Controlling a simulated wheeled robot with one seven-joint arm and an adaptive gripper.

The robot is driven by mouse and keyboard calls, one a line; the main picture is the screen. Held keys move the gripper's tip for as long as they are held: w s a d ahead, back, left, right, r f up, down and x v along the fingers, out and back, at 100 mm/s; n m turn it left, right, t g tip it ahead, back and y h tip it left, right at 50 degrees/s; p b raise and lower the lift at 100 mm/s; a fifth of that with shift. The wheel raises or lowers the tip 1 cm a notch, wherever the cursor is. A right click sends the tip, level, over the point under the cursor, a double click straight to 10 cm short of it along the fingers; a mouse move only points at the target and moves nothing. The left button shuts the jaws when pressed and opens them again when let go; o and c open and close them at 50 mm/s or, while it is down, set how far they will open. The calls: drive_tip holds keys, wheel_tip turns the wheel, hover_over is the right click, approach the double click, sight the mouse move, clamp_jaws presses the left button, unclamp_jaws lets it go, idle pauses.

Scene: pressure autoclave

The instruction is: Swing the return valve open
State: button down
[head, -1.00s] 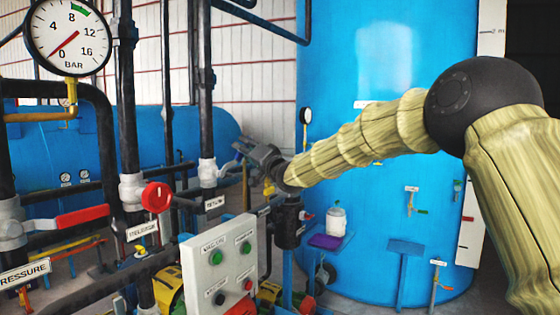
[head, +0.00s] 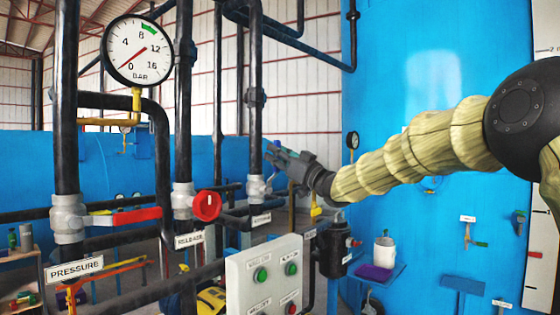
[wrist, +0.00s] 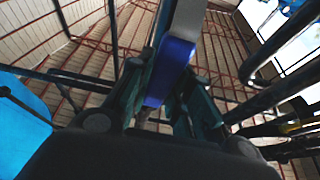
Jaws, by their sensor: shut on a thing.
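The return valve (head: 257,187) is a pale grey body on a vertical black pipe, right of the middle pipe in the head view. A small, partly hidden label (head: 262,219) hangs below it. My gripper (head: 272,152) is just above and right of the valve body. In the wrist view my gripper (wrist: 168,75) is shut on the valve's handle (wrist: 172,62), a flat bar with a blue sleeve and a grey part. In the head view the fingers hide most of the handle, and only a bit of blue shows at their tips.
The release valve has a red round knob (head: 207,205). The pressure valve has a red lever (head: 125,217), and a gauge (head: 138,50) is above it. A control box (head: 265,275) stands below my gripper. A large blue tank (head: 420,120) is behind my arm.

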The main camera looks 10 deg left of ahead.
drive_tip(key=shift+s+a+f+n, duration=0.15)
drive_tip(key=shift+f+n, duration=0.1)
drive_tip(key=shift+n, duration=0.15)
drive_tip(key=c, duration=1.3)
unclamp_jaws()
drive_tip(key=shift+c, duration=0.2)
drive_tip(key=shift+o, duration=0.3)
drive_tip(key=shift+r, duration=0.1)
drive_tip(key=v, duration=1.2)
